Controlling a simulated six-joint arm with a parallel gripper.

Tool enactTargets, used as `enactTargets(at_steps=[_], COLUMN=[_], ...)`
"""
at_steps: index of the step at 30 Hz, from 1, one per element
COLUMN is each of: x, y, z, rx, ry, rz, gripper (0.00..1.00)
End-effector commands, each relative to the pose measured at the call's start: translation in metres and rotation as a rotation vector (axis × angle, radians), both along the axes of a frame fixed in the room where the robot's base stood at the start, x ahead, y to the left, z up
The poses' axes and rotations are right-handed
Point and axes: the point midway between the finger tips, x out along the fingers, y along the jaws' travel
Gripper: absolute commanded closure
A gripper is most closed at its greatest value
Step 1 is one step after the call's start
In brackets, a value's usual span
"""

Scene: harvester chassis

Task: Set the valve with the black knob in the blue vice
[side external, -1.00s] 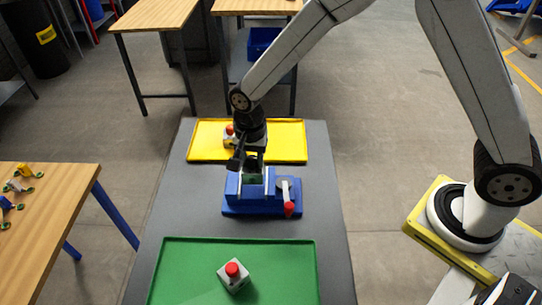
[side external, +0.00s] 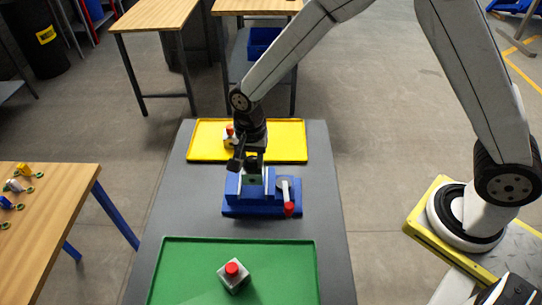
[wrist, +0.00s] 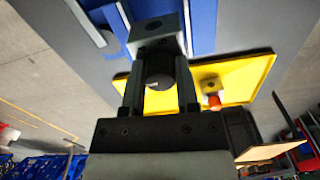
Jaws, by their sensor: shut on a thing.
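The blue vice (side external: 262,209) stands on the grey table, with a grey lever ending in a red tip at its right side. My gripper (side external: 251,162) is over the vice, pointing down. In the wrist view my gripper (wrist: 158,88) is shut on the black knob (wrist: 159,70) of the valve, a finger on each side. The valve's grey body (wrist: 155,30) shows beyond the knob, with a round hole in its face. In the side view the valve (side external: 252,180) appears between the blue vice jaws; I cannot tell whether it is fully seated.
A yellow tray (side external: 285,153) behind the vice holds a valve with a red knob (side external: 230,140). A green tray (side external: 190,280) in front holds a grey block with a red top (side external: 233,277). Bare table lies between the green tray and the vice.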

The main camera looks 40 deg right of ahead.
Motion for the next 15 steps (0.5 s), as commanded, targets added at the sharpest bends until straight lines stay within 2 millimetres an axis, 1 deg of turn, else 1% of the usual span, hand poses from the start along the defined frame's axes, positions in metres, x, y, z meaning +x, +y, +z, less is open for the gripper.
enactTargets(at_steps=[15], x=[0.0006], y=[0.0002], z=[-0.0086], rx=[0.000], ry=[-0.001], rz=[0.000], gripper=[1.00])
